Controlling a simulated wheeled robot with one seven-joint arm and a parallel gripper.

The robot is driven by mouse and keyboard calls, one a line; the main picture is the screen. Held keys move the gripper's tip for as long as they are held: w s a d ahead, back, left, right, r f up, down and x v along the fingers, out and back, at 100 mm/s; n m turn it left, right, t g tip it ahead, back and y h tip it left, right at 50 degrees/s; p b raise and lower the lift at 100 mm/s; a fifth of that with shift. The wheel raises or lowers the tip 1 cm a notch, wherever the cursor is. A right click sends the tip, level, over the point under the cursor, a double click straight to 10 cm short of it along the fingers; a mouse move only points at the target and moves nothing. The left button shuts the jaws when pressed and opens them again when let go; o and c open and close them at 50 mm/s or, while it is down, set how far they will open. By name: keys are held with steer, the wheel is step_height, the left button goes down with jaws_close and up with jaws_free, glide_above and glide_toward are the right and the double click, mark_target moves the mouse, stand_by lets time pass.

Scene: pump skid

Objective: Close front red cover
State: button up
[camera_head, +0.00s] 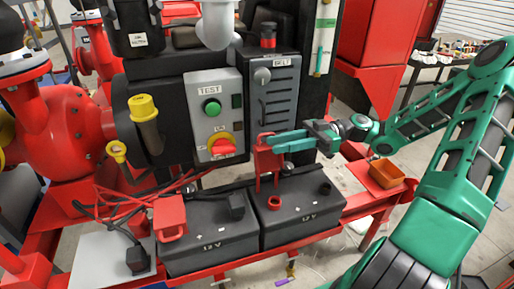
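Two black 12 V batteries stand side by side on the red skid, the left one (210,236) and the right one (298,211). A red cover (266,160) stands raised and upright above the back left of the right battery, whose red terminal ring (274,203) is exposed. A second red cover (170,218) sits low on the left battery's left end. My gripper (268,144) reaches in from the right with its green fingers level, tips at the raised cover's top. I cannot tell whether they touch it or how far apart they are.
A grey TEST panel (213,115) with a green button and red-yellow switch and a grey BELT box (270,95) rise behind the batteries. Red cables (140,200) lie at left. An orange tray (386,173) sits on the skid at right.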

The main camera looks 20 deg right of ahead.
steer(key=shift+d, duration=2.15)
steer(key=shift+c, duration=0.7)
steer(key=c, duration=0.5)
steer(key=shift+s+d+f+m+t, duration=0.15)
steer(key=shift+d+m+t, duration=0.35)
steer(key=shift+m, duration=0.4)
jaws_close()
steer(key=shift+w+d+m+t, duration=2)
steer(key=shift+d+m, duration=1.25)
steer(key=shift+m, duration=4.25)
steer(key=shift+t, duration=0.3)
steer(key=x, duration=0.9)
steer(key=shift+s+a, duration=0.15)
steer(key=shift+s, duration=0.2)
